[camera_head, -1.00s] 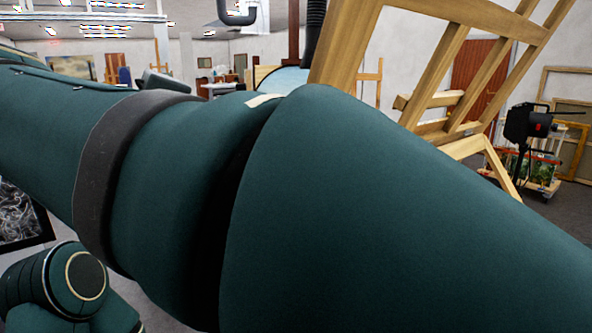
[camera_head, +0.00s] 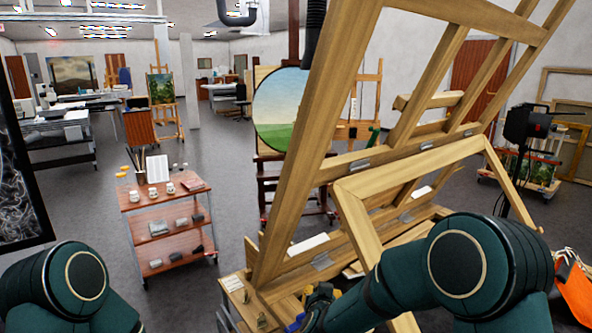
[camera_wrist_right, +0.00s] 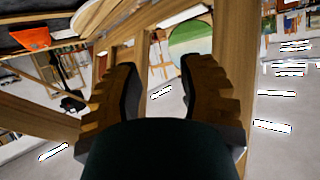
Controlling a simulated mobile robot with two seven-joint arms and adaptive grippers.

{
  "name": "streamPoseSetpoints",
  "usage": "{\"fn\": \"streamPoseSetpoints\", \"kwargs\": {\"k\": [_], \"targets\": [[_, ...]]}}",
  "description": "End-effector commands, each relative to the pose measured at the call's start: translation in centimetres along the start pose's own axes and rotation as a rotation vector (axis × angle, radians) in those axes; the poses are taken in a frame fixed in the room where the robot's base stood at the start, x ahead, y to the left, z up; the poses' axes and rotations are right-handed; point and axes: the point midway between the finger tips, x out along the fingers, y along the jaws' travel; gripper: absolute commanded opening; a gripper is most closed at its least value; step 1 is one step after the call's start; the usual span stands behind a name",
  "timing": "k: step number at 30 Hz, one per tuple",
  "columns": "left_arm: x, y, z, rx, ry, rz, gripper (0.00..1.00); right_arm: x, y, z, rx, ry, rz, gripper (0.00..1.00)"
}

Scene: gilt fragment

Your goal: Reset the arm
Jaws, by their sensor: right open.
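My right arm (camera_head: 465,262) is folded at the lower right of the head view, its lower links running left in front of the wooden easel. In the right wrist view my right gripper (camera_wrist_right: 160,75) is open, its two dark fingers wide apart with nothing between them. Wooden easel beams show close around the fingers in that view; I cannot tell whether they touch. My left arm (camera_head: 75,280) shows only as a rounded joint at the lower left of the head view. The left gripper is out of view.
A large wooden easel (camera_head: 318,150) with an empty frame (camera_head: 362,220) stands close in front. A three-tier cart (camera_head: 165,228) with cups stands left of centre. A round landscape painting (camera_head: 281,108) is behind. A dark framed picture (camera_head: 22,170) is at the far left. Open floor lies around the cart.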

Motion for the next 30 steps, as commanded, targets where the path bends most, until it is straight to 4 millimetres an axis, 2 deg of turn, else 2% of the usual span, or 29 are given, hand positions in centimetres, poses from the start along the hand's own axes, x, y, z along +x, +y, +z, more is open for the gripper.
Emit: {"fn": "streamPoseSetpoints", "kwargs": {"k": [1, 3, 5, 6, 9, 12, 19, 21, 30], "targets": [[0.0, 0.0, 0.0, 0.000, 0.000, 0.000, 0.78, 0.0, 1.7, 3.5, 0.001, -0.092, -0.022, 0.39], [0.0, 0.0, 0.0, 0.000, 0.000, 0.000, 0.78, -0.7, 3.3, 8.0, 0.013, -0.219, -0.063, 0.39], [0.0, 0.0, 0.0, 0.000, 0.000, 0.000, 0.78, -1.8, 4.6, 11.7, 0.029, -0.331, -0.094, 0.39], [0.0, 0.0, 0.0, 0.000, 0.000, 0.000, 0.78, -2.7, 5.4, 14.0, 0.041, -0.405, -0.111, 0.39], [0.0, 0.0, 0.0, 0.000, 0.000, 0.000, 0.78, -5.5, 7.1, 19.1, 0.072, -0.576, -0.148, 0.39], [0.0, 0.0, 0.0, 0.000, 0.000, 0.000, 0.78, -8.7, 8.4, 23.0, 0.105, -0.728, -0.175, 0.39], [0.2, -0.1, 0.0, 0.000, 0.000, 0.000, 0.78, -16.4, 10.4, 29.5, 0.178, -1.029, -0.219, 0.39], [2.3, -0.8, 0.4, 0.001, -0.002, -0.001, 0.78, -14.9, 10.3, 31.2, 0.170, -1.011, -0.219, 0.39], [8.7, -3.1, 1.6, 0.001, -0.011, -0.010, 0.78, -12.2, 10.8, 37.5, 0.162, -1.015, -0.212, 0.39]]}}
